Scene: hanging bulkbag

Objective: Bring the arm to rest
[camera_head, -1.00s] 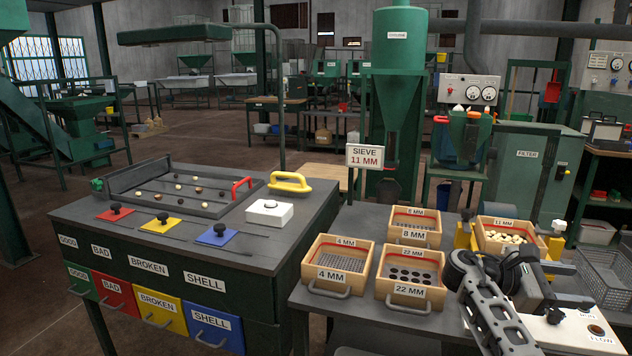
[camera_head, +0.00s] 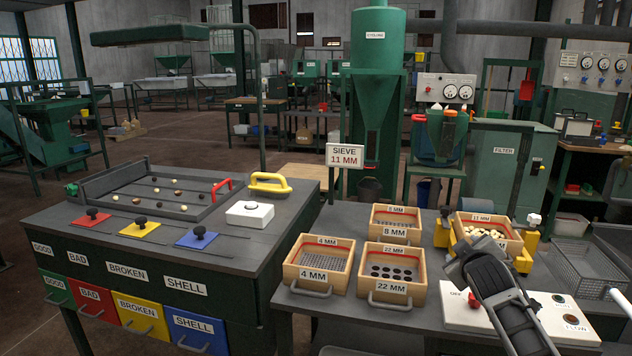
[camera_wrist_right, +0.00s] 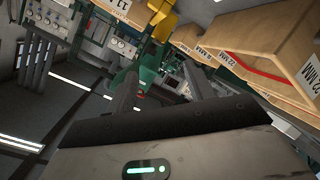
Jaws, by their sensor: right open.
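My right arm comes in from the lower right of the head view. My right gripper (camera_head: 462,262) is over the right table, just in front of the 11 MM sieve box (camera_head: 506,243). That box holds several pale nuts and sits in a yellow holder. In the right wrist view my gripper (camera_wrist_right: 160,88) has its two fingers spread, with nothing between them. The 22 MM sieve box (camera_wrist_right: 262,52) shows at the upper right there. My left gripper is not in view.
The white control panel (camera_head: 560,318) with a red button lies under my right forearm. The 4 MM box (camera_head: 318,262) and 8 MM box (camera_head: 405,222) stand to the left. A wire basket (camera_head: 590,268) is at right. The dark sorting table (camera_head: 200,255) is farther left.

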